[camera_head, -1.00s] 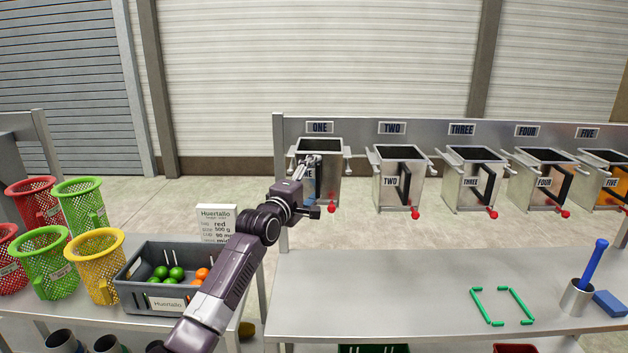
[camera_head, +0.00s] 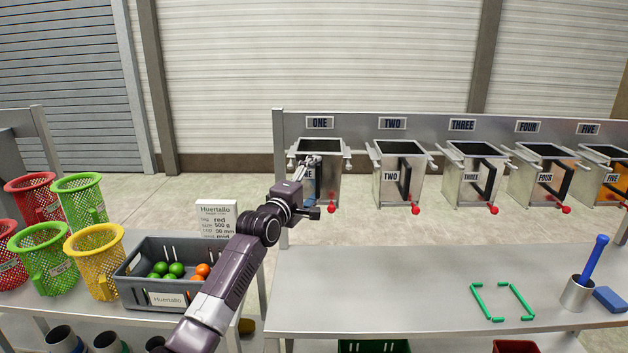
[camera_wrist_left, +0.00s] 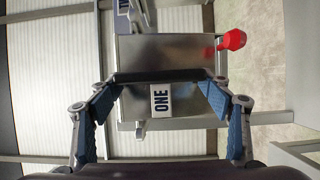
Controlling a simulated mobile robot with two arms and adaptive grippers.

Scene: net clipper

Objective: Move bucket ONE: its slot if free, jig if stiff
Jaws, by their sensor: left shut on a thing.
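Bucket ONE (camera_head: 331,184) is a metal bucket with a red knob, upright under the ONE plate (camera_head: 320,123) at the left end of the rack. Its rim is about level with bucket TWO's. My left gripper (camera_head: 309,165) is at its front. In the left wrist view the blue-padded fingers (camera_wrist_left: 162,78) are shut on the dark handle (camera_wrist_left: 160,75), with the ONE label (camera_wrist_left: 161,101) just below. The gripper hides part of the bucket's front in the head view. I cannot tell if its side arms rest fully on the rack. My right gripper is not in view.
Bucket TWO (camera_head: 388,186) hangs close on the right, with further buckets beyond. Green strips (camera_head: 522,303) mark a rectangle on the bare table (camera_head: 390,290); a metal cup (camera_head: 577,293) with a blue tool stands right of it. A grey crate (camera_head: 135,292) and coloured baskets are at left.

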